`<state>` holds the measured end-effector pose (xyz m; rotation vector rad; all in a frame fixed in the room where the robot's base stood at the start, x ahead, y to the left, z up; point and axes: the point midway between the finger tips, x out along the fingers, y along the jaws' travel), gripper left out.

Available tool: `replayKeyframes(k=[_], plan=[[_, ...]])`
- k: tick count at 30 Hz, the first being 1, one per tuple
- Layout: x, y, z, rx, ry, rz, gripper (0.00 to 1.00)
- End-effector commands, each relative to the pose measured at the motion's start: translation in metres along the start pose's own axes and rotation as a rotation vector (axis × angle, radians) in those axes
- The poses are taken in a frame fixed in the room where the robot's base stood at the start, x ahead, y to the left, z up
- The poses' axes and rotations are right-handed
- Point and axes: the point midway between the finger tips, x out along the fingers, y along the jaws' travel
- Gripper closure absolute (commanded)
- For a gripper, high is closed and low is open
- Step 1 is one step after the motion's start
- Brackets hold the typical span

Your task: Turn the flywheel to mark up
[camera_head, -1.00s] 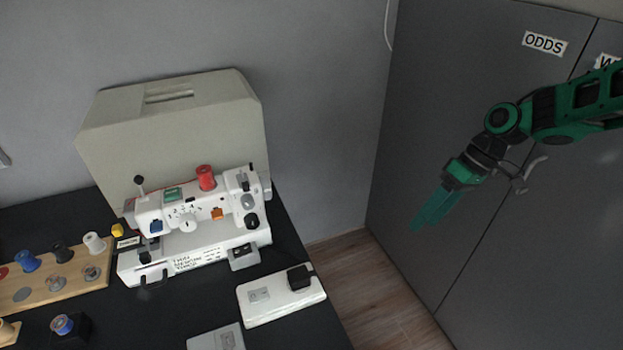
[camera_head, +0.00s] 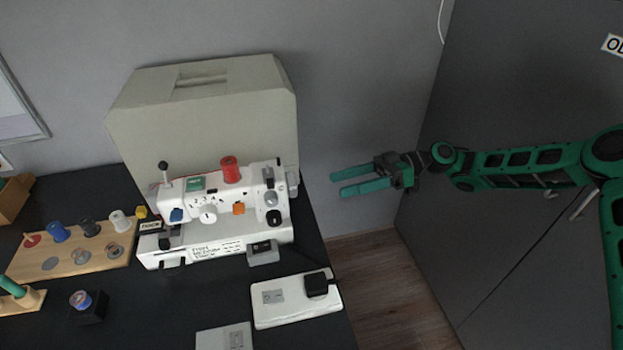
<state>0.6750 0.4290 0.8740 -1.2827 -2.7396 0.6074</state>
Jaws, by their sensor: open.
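A white sewing machine (camera_head: 222,237) stands on the black table in front of a beige case. It carries a red spool (camera_head: 230,169) on top, a white dial (camera_head: 208,214) and an orange button (camera_head: 238,208) on its front. Black and grey knobs show at its right end. The flywheel is probably at that right end (camera_head: 292,183), seen nearly edge-on; its mark cannot be made out. My gripper (camera_head: 332,184) is open and empty, to the right of the machine and apart from it, with its green fingers pointing left towards the machine's right end.
The beige case (camera_head: 205,115) stands close behind the machine. A white foot pedal (camera_head: 297,299) lies in front of it, and a wooden spool rack (camera_head: 75,255) lies to the left. Grey cabinet doors (camera_head: 520,110) stand behind my arm. The space between gripper and machine is clear.

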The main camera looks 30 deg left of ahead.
Motion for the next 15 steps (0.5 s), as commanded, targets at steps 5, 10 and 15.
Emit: replayKeyframes(k=[5, 10, 15], plan=[[0.005, 0.005, -0.007, -0.063, 0.086, -0.027, 0.32], [0.007, 0.005, -0.009, -0.082, 0.112, -0.031, 0.32], [0.023, 0.003, -0.011, -0.083, 0.112, -0.028, 0.32]])
